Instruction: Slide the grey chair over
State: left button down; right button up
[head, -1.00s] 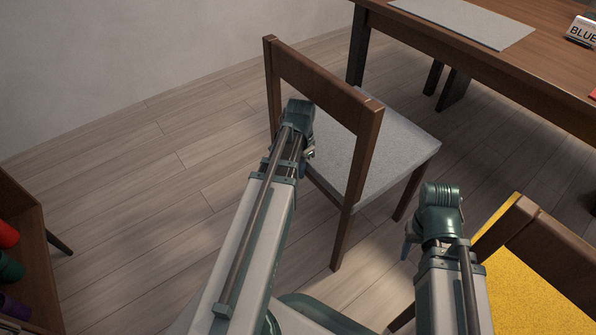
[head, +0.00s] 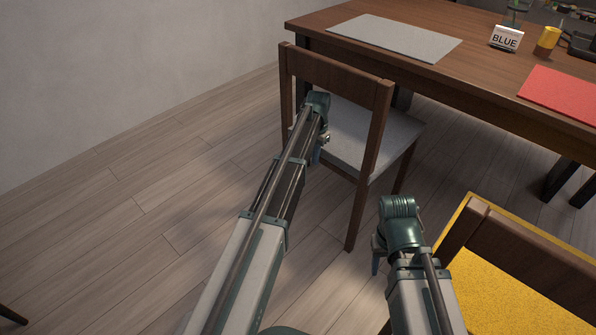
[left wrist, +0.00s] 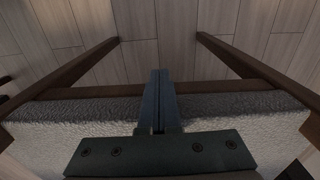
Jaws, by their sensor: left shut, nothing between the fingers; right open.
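The grey chair has a brown wooden back (head: 338,76) and a grey seat (head: 347,128). In the head view it stands at the left end of the table, its far part close to or under the table edge. My left gripper (head: 325,140) is at the chair's back opening, below the top rail. In the left wrist view its fingers (left wrist: 160,100) are together and empty, over the edge of the grey seat (left wrist: 60,115); whether they touch it I cannot tell. My right gripper (head: 376,258) is open and empty, between the grey chair and the yellow-seated chair.
The yellow-seated chair (head: 490,290) stands at right front. The floor at left is clear.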

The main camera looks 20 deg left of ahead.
pick_arm(q)
jog(key=w+d, duration=0.1)
jog(key=w, duration=0.2)
jog(key=w+d, duration=0.1)
jog(key=w, duration=0.2)
jog(key=w+d, duration=0.1)
jog(key=w, duration=0.2)
jog(key=shift+w+d, duration=0.25)
jog(key=shift+d, duration=0.15)
jog(key=shift+s, duration=0.15)
jog(key=shift+s+a, duration=0.2)
jog(key=shift+s, duration=0.35)
jog(key=shift+s+a, duration=0.25)
jog(key=shift+s, duration=0.35)
jog(key=shift+s+a, duration=0.2)
jog(key=shift+s, duration=0.4)
jog(key=shift+s+a+r+p, duration=0.2)
jog(key=shift+s+r+p, duration=0.05)
jog(key=shift+r+p, duration=0.3)
notch_tip(320, 180, up, 9)
jog(key=p, duration=0.9)
jog(key=shift+w, duration=0.1)
pick_arm(e)
notch_tip(320, 180, up, 10)
jog(key=a, duration=0.1)
jog(key=shift+s, duration=0.1)
